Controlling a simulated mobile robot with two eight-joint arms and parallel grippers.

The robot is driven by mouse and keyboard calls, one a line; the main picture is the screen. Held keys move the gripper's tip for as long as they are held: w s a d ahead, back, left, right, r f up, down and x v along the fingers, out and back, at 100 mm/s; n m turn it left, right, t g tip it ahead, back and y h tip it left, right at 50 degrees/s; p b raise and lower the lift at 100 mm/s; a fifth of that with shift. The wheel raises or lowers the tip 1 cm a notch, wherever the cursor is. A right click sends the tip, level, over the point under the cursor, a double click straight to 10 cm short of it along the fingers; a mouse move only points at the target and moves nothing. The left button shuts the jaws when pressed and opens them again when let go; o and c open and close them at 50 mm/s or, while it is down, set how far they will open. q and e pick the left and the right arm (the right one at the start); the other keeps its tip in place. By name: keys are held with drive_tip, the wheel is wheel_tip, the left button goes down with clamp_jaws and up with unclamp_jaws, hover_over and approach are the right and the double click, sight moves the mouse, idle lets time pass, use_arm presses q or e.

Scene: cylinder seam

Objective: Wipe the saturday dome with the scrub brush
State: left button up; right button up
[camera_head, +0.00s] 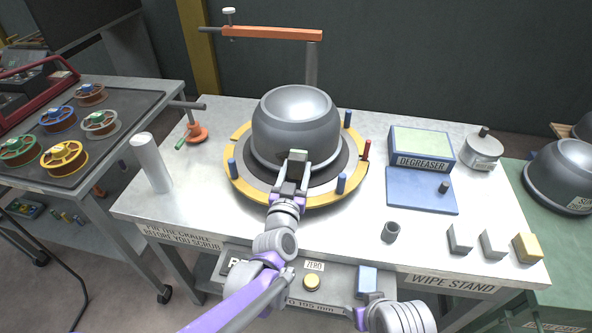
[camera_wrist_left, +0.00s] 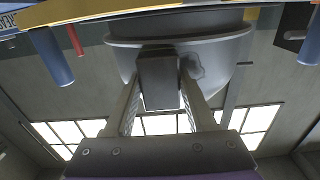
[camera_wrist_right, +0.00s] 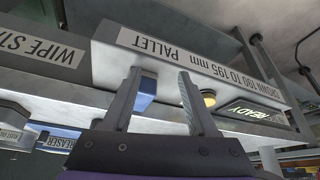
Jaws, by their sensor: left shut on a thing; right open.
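My left gripper (camera_head: 292,172) is at the dome's near side, shut on a dark grey block, which I take for the scrub brush (camera_wrist_left: 158,80). In the left wrist view the block is against or very close to the dome wall (camera_wrist_left: 215,65); contact is unclear. A dark smudge (camera_wrist_left: 195,66) shows on the wall beside it. My right gripper (camera_wrist_right: 165,90) is open and empty, low by the bench front. No Saturday label is readable.
Blue pins (camera_head: 341,184) and a red pin (camera_head: 366,150) stand around the cradle. An orange arm (camera_head: 270,33) reaches behind the dome. A degreaser box (camera_head: 422,150), grey cup (camera_head: 390,232) and lidded pot (camera_head: 483,150) stand right. Another dome (camera_head: 562,175) rests on the green table.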

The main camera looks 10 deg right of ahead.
sight(275, 155)
use_arm(q)
drive_tip(key=shift+w+a+p, duration=0.2)
drive_tip(key=shift+w+a, duration=0.1)
drive_tip(key=shift+a, duration=0.4)
drive_tip(key=shift+w+a+p, duration=0.15)
drive_tip(key=shift+w+a, duration=0.1)
drive_tip(key=shift+a, duration=0.4)
drive_tip(key=shift+w+a, duration=0.25)
drive_tip(key=shift+a, duration=0.6)
drive_tip(key=shift+w+a+b, duration=0.3)
drive_tip(key=shift+a+b, duration=0.05)
drive_tip(key=shift+a, duration=0.55)
drive_tip(key=shift+v, duration=3.05)
drive_tip(key=v, duration=0.3)
